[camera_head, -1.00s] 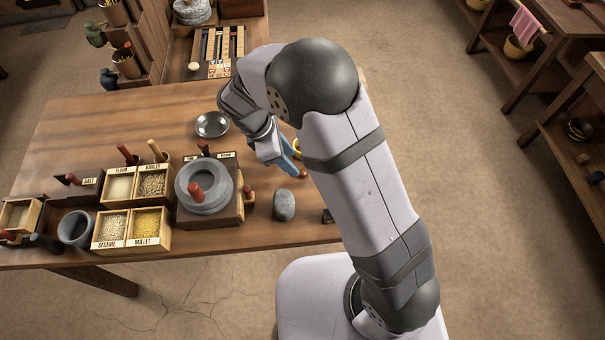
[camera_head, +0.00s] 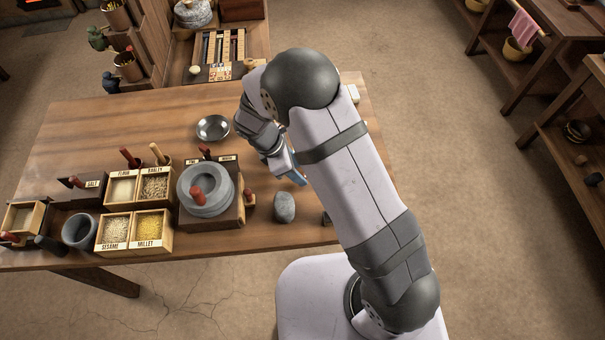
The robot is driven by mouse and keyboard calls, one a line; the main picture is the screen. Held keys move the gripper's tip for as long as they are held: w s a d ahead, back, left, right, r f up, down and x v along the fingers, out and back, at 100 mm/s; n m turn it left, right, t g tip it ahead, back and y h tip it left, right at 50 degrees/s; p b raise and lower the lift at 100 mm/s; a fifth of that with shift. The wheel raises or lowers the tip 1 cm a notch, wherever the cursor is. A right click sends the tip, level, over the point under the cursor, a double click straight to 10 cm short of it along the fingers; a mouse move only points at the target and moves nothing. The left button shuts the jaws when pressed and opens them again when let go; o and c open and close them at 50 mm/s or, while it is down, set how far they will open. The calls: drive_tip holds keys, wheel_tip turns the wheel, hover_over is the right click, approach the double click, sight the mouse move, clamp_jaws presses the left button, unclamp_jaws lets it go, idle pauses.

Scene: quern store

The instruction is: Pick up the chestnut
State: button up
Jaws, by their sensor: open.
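My gripper (camera_head: 297,179) has blue fingers and points down over the right part of the wooden table (camera_head: 85,125). It is open, and its tips are partly hidden by my own arm. I cannot make out a chestnut now; the table just right of the fingers is covered by my arm. A grey oval stone (camera_head: 284,207) lies just below the gripper in the picture, apart from it.
A stone quern (camera_head: 212,211) stands left of the gripper. Bins of grain (camera_head: 153,226) and a grey mortar (camera_head: 78,229) stand farther left. A metal dish (camera_head: 213,127) lies behind them. The back left of the table is clear.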

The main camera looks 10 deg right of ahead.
drive_tip(key=shift+x, duration=0.9)
clamp_jaws()
drive_tip(key=shift+r, duration=0.15)
wheel_tip(320, 180, up, 10)
drive_tip(key=b, duration=0.1)
idle(0.3)
